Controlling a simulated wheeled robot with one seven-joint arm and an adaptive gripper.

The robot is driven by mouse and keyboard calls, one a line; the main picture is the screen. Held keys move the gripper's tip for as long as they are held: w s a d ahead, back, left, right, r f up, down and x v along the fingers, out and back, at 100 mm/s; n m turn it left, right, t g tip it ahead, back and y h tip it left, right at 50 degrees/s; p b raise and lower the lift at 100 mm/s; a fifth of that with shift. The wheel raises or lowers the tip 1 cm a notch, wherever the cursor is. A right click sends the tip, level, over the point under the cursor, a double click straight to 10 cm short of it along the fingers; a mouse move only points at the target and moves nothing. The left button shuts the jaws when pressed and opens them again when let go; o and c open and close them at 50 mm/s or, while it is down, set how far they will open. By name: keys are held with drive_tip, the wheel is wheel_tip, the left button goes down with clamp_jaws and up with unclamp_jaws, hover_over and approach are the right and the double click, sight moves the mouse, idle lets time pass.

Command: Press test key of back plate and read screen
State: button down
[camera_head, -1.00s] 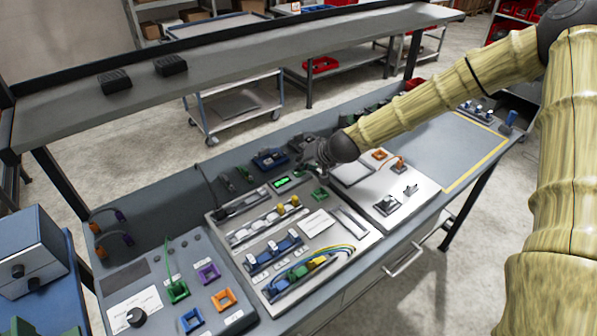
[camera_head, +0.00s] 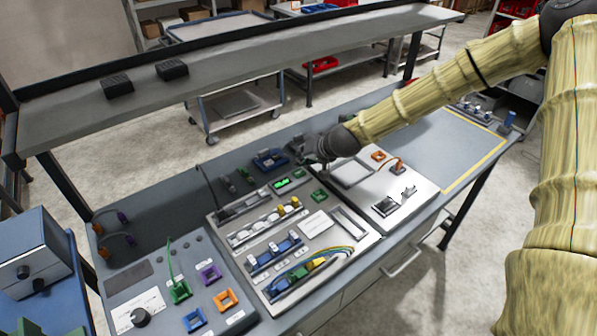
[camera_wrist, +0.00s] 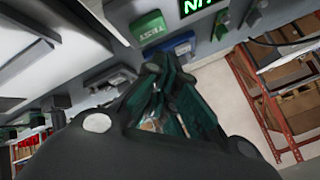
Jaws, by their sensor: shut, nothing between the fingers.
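The back plate (camera_head: 334,237) is a light panel on the bench, carrying rows of switches, terminals and cables. A small dark screen with green lit marks (camera_head: 281,184) sits near its far edge, below my gripper. In the wrist view the screen (camera_wrist: 198,6) shows green letters starting "N"; the rest is cut off by the frame. A green key marked TEST (camera_wrist: 149,27) is beside the screen, with a blue part (camera_wrist: 172,45) near it. My gripper (camera_wrist: 163,66) is shut and empty, its fingertips close to the blue part. I cannot tell if they touch.
A second light panel (camera_head: 400,213) with an orange socket and cable lies to the right. A grey panel with coloured frames (camera_head: 218,317) lies to the left. A shelf (camera_head: 235,62) runs above the bench's back. The yellow-outlined bench area (camera_head: 440,150) is clear.

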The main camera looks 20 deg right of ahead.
sight(301, 171)
drive_tip(key=shift+r+p, duration=1.15)
drive_tip(key=shift+r, duration=0.9)
